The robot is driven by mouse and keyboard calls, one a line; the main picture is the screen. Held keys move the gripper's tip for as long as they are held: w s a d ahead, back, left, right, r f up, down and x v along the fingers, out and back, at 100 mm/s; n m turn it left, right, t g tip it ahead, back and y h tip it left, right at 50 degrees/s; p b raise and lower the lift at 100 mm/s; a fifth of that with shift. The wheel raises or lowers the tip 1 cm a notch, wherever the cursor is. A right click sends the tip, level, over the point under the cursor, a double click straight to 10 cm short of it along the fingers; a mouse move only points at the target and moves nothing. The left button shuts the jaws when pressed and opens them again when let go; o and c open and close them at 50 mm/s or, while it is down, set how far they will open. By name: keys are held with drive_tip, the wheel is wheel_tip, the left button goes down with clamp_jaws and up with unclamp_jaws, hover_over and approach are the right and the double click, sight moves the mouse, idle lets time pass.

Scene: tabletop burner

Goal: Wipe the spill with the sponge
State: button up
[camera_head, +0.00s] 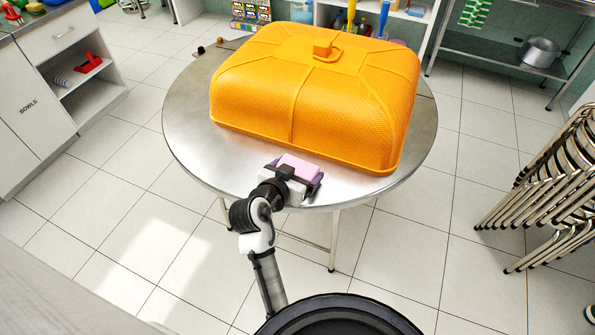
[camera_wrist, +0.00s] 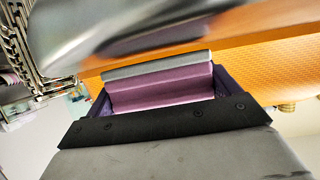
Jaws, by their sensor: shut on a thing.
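The pink sponge (camera_head: 298,165) is held between the fingers of my gripper (camera_head: 295,175), at the near edge of the round metal table (camera_head: 190,130). In the wrist view the sponge (camera_wrist: 160,88) shows as a mauve block with a grey strip along its far side. My gripper (camera_wrist: 160,98) is shut on it, with a dark finger at each side. I cannot tell whether the sponge touches the table top. No spill shows in either view; the large orange cover may hide part of the table top.
The orange domed cover (camera_head: 320,90) takes up most of the table, just beyond my gripper. Bare metal shows along the table's left and near rim. Stacked metal chairs (camera_head: 550,185) stand at the right. White cabinets (camera_head: 50,85) stand at the left. The tiled floor between is clear.

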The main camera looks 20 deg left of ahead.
sight(298, 166)
drive_tip(key=shift+r+p, duration=1.6)
drive_tip(key=shift+r, duration=0.55)
